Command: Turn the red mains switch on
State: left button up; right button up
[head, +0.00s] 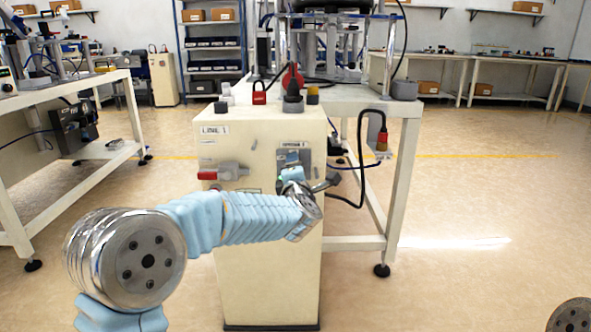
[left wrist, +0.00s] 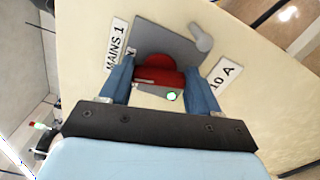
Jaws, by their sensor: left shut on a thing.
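The red mains switch (left wrist: 158,74) sits on a grey plate (left wrist: 168,40) on the cream cabinet (head: 265,270). In the left wrist view the plate is between a "MAINS 1" label (left wrist: 116,44) and a "10 A" label (left wrist: 226,72). My left gripper (left wrist: 160,78) is shut on the switch's red handle, one blue finger on each side. In the head view my left gripper (head: 293,175) is at the cabinet's right front panel, and my wrist hides the switch there. Part of a letter mark shows beside the left finger. My right gripper is not in view.
A grey lever (left wrist: 203,38) sticks out at the plate's edge. A grey part with a red end (head: 207,175) is on the cabinet's left front. A red padlock (head: 259,93) is on top. A white workbench (head: 400,165) stands behind at right. The floor at right is clear.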

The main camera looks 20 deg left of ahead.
pick_arm(q)
jog(key=shift+d+f+m+p, duration=0.15)
jog(key=shift+m+p, duration=0.15)
jog(key=shift+m, duration=0.9)
jog(key=o, duration=0.8)
jog(key=shift+s, duration=0.15)
jog(key=v, duration=1.3)
jog(key=shift+s, duration=0.25)
